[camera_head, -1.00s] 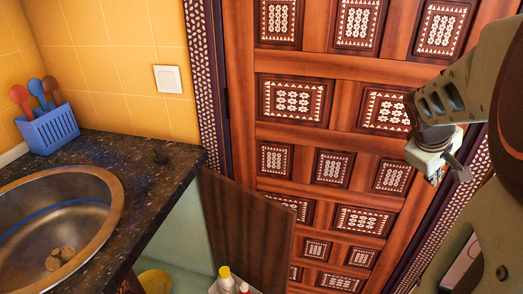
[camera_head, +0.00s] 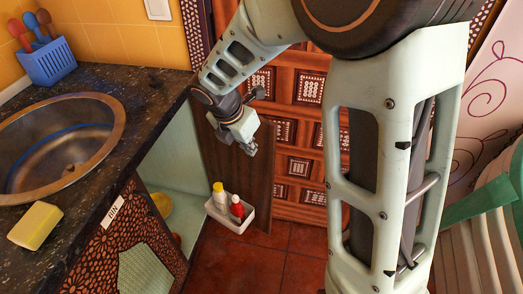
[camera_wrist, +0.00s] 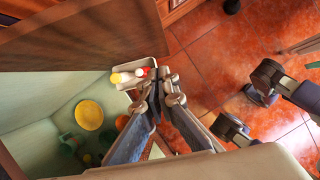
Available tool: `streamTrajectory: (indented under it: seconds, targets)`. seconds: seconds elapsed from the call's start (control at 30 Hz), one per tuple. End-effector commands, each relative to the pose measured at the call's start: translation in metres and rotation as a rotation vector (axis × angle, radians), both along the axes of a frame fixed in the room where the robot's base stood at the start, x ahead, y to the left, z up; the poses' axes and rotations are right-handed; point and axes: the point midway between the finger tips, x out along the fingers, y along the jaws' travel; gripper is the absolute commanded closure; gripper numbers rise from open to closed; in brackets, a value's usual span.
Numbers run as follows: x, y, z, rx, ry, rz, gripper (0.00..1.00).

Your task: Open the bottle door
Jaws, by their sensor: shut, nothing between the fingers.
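The bottle door is a dark wooden cabinet door (camera_head: 258,185) below the counter. My gripper (camera_head: 252,150) is shut and empty, in front of the door's upper part in the head view. In the wrist view the shut fingers (camera_wrist: 157,92) appear beside the tray (camera_wrist: 158,72) and the door (camera_wrist: 85,35). I cannot tell whether they touch the door.
The open cabinet interior (camera_wrist: 50,110) is pale green and holds a yellow plate (camera_wrist: 89,115). A sink (camera_head: 60,145), a blue utensil holder (camera_head: 47,62) and a yellow sponge (camera_head: 35,226) are on the counter (camera_head: 130,105). The red tiled floor (camera_head: 255,265) is clear near the door.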

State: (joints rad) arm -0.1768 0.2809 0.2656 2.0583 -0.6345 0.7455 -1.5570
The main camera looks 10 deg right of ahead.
Motion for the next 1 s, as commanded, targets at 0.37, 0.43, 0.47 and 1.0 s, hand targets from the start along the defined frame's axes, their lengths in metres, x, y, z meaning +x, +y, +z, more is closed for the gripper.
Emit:
streamTrajectory:
  seconds: [0.37,0.43,0.47,1.0]
  targets:
    - [0.020,-0.020,-0.074,-0.001,0.002,-0.005,1.00]
    - [0.025,-0.023,-0.087,0.000,0.001,-0.006,1.00]
    - [0.026,-0.024,-0.092,0.000,0.001,-0.006,1.00]
    - [0.057,-0.050,-0.085,-0.001,-0.002,-0.005,1.00]
